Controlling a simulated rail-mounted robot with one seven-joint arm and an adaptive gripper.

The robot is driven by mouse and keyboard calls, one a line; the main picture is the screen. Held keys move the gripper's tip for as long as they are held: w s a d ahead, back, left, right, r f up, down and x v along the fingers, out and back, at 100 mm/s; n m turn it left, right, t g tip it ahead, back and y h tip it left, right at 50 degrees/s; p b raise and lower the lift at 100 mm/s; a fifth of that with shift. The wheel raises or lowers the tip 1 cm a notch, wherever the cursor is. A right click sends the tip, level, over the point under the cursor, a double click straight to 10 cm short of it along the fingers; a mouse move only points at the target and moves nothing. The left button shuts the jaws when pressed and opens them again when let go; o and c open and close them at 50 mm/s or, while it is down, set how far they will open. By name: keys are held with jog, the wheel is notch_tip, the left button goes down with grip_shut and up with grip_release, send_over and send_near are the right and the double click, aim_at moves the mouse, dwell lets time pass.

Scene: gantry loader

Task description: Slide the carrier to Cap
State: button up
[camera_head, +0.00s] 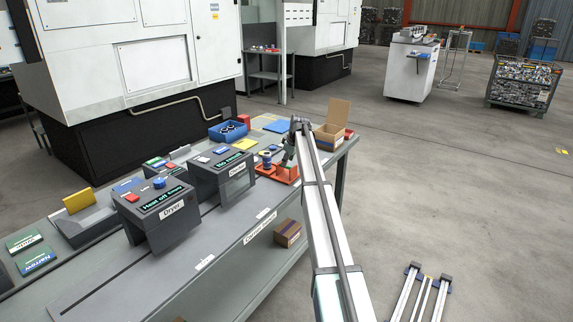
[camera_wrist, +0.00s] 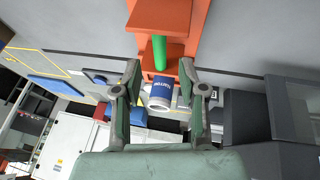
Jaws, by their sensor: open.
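The orange carrier (camera_head: 287,176) sits on the grey bench at the far end of the slot, past the unit labelled Checker. It fills the top middle of the wrist view (camera_wrist: 166,17), with an upright green post (camera_wrist: 160,50) on it. No Cap sign is legible.
A blue bin (camera_head: 229,131), a yellow pad (camera_head: 244,144) and an open cardboard box (camera_head: 331,136) are near the carrier.

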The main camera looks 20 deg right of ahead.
jog(key=v, duration=0.9)
